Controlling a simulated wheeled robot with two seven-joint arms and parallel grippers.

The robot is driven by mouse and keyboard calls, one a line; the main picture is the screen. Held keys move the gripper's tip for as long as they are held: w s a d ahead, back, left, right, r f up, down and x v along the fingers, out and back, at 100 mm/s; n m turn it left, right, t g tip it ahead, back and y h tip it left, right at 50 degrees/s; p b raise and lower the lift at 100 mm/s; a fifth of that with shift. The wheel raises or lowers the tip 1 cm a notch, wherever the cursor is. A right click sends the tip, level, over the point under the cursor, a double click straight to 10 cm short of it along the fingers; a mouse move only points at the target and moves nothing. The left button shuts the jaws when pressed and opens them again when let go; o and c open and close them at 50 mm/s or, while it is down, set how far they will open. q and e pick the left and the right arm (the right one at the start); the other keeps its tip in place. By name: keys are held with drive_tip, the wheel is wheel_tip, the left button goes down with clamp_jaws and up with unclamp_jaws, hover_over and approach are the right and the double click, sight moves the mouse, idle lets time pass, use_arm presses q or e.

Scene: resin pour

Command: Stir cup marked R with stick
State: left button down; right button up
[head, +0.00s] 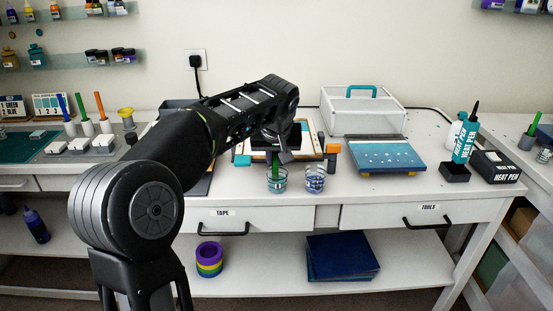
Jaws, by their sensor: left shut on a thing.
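Two small clear cups stand side by side at the table's front edge. The left cup (276,183) has a green stick (275,166) upright in it, with its lower part inside the cup. The right cup (315,180) holds something bluish. I cannot read an R on either cup. My left gripper (283,154) is just above the left cup, shut on the green stick's upper part. My arm and gripper hide the stick's top. My right gripper is out of view.
A wood-framed board (320,153) lies behind the cups. A clear box with a teal handle (361,110) and a blue board (384,156) are to the right. Drawers (270,219) are below.

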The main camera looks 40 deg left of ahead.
use_arm(q)
wheel_tip(320, 180, up, 7)
drive_tip(key=p, duration=0.6)
drive_tip(key=shift+r, duration=0.1)
idle(0.9)
wheel_tip(320, 180, up, 5)
drive_tip(key=p, duration=0.4)
idle(0.4)
